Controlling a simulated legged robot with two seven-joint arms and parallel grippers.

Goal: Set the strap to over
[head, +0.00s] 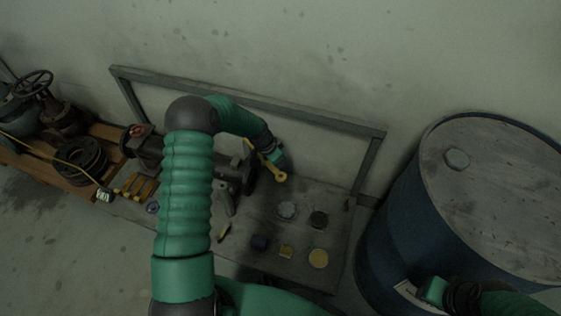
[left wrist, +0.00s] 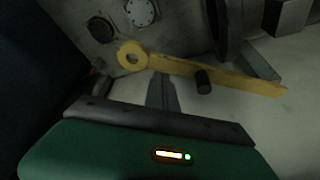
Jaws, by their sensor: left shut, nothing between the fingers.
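The yellow strap (head: 272,169) is a flat bar with a ring at one end, by the valve on the bench. In the left wrist view the strap (left wrist: 235,80) runs across the upper middle, its ring at the left, with a dark peg (left wrist: 204,81) against its lower edge. My left gripper (head: 277,158) is close to the strap in the head view. In the left wrist view its shut, empty fingers (left wrist: 161,82) point at the strap near the ring; I cannot tell whether they touch. My right gripper (head: 434,291) is at the lower right, fingers hidden.
A blue drum (head: 385,235) stands at the right. A metal frame (head: 290,113) runs behind the bench. A wooden pallet (head: 50,165) with valve parts lies left.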

